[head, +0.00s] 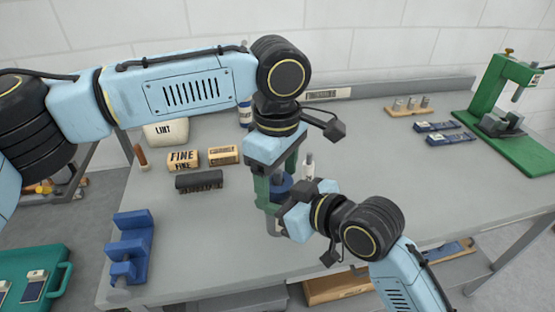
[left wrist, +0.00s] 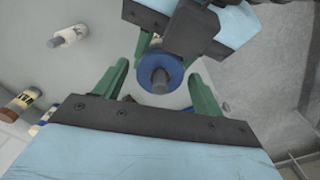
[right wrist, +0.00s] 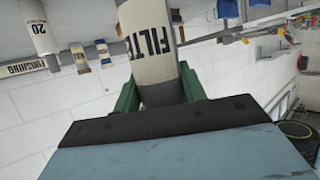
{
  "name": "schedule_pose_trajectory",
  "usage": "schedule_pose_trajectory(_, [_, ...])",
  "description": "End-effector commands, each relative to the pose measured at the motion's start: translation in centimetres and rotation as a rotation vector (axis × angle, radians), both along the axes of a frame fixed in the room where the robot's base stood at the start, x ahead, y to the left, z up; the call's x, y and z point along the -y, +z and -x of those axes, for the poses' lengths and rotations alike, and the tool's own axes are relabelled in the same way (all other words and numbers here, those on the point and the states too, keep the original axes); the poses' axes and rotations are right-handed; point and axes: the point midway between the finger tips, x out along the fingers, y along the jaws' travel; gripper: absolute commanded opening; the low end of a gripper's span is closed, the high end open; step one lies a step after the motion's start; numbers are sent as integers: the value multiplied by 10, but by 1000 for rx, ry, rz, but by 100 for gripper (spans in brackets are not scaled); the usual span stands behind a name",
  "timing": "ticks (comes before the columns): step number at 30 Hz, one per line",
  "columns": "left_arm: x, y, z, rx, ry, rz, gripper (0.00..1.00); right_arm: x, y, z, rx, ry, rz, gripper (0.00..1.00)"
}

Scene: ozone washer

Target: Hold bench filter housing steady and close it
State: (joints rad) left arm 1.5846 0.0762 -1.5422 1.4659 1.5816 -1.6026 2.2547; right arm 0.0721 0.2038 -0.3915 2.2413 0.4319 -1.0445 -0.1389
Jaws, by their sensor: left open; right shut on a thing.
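The filter housing is a pale cylinder lettered "FILTER" (right wrist: 152,45), upright on the bench. Its round blue cap with a grey central stem (left wrist: 160,76) faces the left wrist camera; I cannot tell how tightly it is seated. The cap (head: 281,183) is partly hidden by my grippers in the head view. My left gripper (head: 274,190) points down over the housing. Its green fingers (left wrist: 160,88) are open on either side of the cap, with gaps visible. My right gripper (right wrist: 158,98) is shut on the housing body from the near right side.
A blue stepped block (head: 130,250) stands at the bench's front left. A FINE block (head: 183,160), a dark brush-like block (head: 199,180) and a LINT container (head: 166,132) lie behind it. A pale cylinder (head: 308,167) stands close behind the housing. A green press (head: 505,95) stands far right. The right-middle bench is clear.

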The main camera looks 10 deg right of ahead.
Motion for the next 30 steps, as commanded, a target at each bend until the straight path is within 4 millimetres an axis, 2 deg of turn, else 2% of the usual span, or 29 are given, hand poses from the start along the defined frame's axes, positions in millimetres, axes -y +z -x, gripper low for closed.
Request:
schedule_pose_trajectory(9, [0, -3, 0, 0, 0, 0, 70, 0, 1, 0, 2, 0, -2, 0])
schedule_pose_trajectory(20, [0, -3, 0, 0, 1, 0, 24, 0, 1, 0, 3, 0, -1, 0])
schedule_pose_trajectory(25, [0, -3, 0, -1, -51, 1, 24, 0, 1, 0, 3, 0, -1, 0])
schedule_pose_trajectory(30, [0, -3, 0, -3, -287, 2, 24, 0, 1, 0, 3, 0, -1, 0])
